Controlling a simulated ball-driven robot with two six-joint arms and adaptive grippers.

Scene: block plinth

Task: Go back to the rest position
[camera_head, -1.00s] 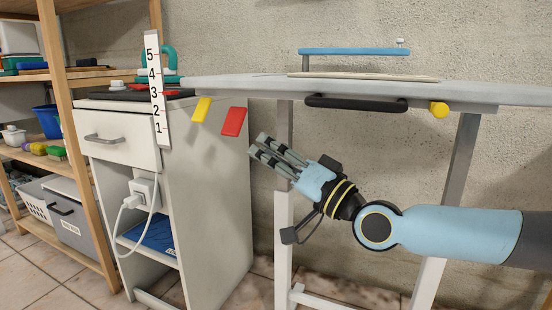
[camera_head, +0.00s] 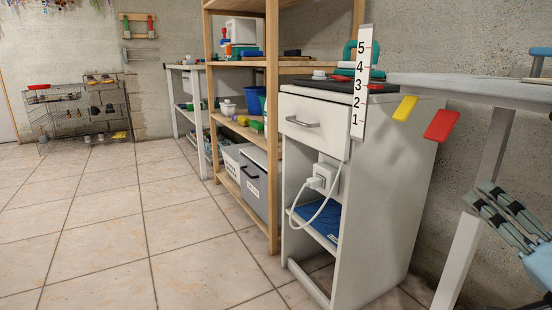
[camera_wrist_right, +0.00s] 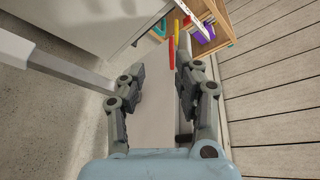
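My right gripper (camera_head: 478,193) shows at the right edge of the head view, pointing up and left. Its two fingers are apart. It hangs in the air beside the white cabinet (camera_head: 390,200), in front of the grey table leg (camera_head: 470,215). In the right wrist view my right gripper (camera_wrist_right: 158,72) has open fingers with nothing between them. My left gripper is in neither view.
A grey table (camera_head: 480,88) overhangs near my right gripper. A wooden shelf (camera_head: 272,150) stands left of the cabinet. The tiled floor (camera_head: 110,230) at left is clear.

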